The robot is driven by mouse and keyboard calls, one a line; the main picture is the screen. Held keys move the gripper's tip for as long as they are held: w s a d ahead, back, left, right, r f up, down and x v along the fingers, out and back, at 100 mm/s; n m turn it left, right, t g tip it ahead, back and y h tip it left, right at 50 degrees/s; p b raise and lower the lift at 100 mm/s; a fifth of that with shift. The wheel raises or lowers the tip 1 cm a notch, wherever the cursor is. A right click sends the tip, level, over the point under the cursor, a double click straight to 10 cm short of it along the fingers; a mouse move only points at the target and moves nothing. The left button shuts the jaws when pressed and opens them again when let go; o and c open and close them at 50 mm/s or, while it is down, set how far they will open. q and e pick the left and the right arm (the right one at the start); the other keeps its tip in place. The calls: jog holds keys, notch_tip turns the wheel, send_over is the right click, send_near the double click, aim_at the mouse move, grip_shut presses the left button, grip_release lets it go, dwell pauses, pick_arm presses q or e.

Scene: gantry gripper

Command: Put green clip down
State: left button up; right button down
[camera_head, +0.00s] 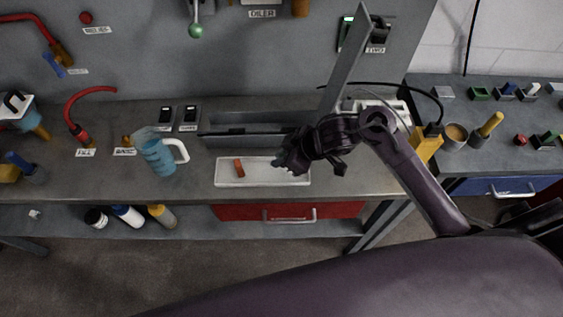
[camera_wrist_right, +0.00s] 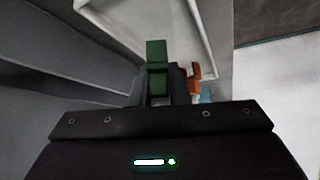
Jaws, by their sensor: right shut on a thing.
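My right gripper (camera_head: 284,166) is over the right end of a white tray (camera_head: 225,182) on the workbench. In the right wrist view its fingers (camera_wrist_right: 158,84) are shut on the green clip (camera_wrist_right: 156,54), which sticks out beyond the fingertips. The green clip is hidden behind the gripper in the head view. An orange clip (camera_head: 239,168) stands in the left part of the tray; an orange piece (camera_wrist_right: 194,77) also shows right of the fingers in the wrist view. The tray rim (camera_wrist_right: 130,50) lies beyond the green clip. I cannot tell whether the clip touches the tray. My left gripper is not in view.
A blue mug (camera_head: 160,158) with a white handle stands left of the tray. A grey metal fixture (camera_head: 235,145) with an upright plate (camera_head: 345,60) is behind it. A red drawer (camera_head: 340,209) is below the bench edge. The middle of the tray looks clear.

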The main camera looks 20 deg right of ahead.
aim_at(281, 170)
jog(key=shift+f, duration=1.5)
jog(key=c, duration=1.6)
grip_release()
jog(key=shift+c, duration=0.2)
jog(key=shift+d+r, duration=0.1)
jog(key=shift+r, duration=0.4)
jog(key=v, duration=1.1)
jog(key=shift+s+p, duration=0.15)
jog(key=shift+p, duration=0.15)
jog(key=shift+d+r, duration=0.1)
jog(key=shift+r, duration=0.05)
